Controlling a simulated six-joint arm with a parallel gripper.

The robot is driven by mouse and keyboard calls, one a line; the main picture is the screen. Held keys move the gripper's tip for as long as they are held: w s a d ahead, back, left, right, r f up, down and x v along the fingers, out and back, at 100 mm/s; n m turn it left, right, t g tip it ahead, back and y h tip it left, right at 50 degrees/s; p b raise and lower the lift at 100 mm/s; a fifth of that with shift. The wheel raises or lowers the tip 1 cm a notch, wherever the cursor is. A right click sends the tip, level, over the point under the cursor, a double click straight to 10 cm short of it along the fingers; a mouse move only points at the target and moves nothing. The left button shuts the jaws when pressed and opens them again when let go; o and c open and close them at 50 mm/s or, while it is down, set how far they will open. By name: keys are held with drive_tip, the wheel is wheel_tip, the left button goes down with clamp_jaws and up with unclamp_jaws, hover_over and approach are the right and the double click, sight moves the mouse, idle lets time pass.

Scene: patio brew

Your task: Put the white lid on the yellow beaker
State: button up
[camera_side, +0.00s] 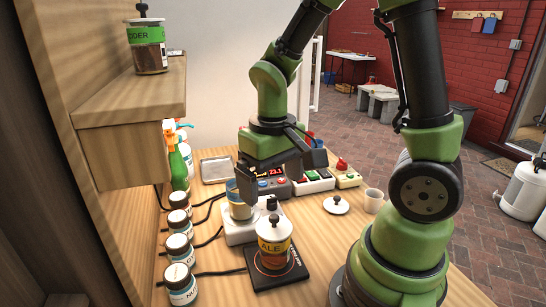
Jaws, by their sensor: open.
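A white lid (336,204) with a dark knob lies on the wooden bench, right of centre. A glass beaker (241,208) with a yellowish band stands on a white hotplate (238,234); its upper part is partly hidden by my gripper. A jar with a yellow ALE label (273,252) stands on a black scale in front, with a white, dark-knobbed lid on top. I cannot tell for certain which vessel is the yellow beaker. My gripper (279,178) is open above the bench, close to the glass beaker and left of the loose lid. I see nothing held in it.
Several labelled jars (179,247) and a green bottle line the left edge. Control boxes (313,180) with buttons stand behind the lid. A white cup (373,200) is right of it. A metal tray (216,168) lies at the back. A wooden shelf (130,105) overhangs at left.

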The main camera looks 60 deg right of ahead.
sight(272, 216)
drive_tip(key=s+a+r+t+y, duration=0.1)
drive_tip(key=s+a+r+t, duration=0.1)
drive_tip(key=r, duration=0.4)
drive_tip(key=s+a+r+t+y, duration=0.1)
drive_tip(key=s+a+r+t, duration=0.1)
drive_tip(key=s+r+t, duration=0.3)
wheel_tip(272, 216, up, 2)
drive_tip(key=shift+a+r, duration=0.15)
drive_tip(key=shift+a, duration=0.15)
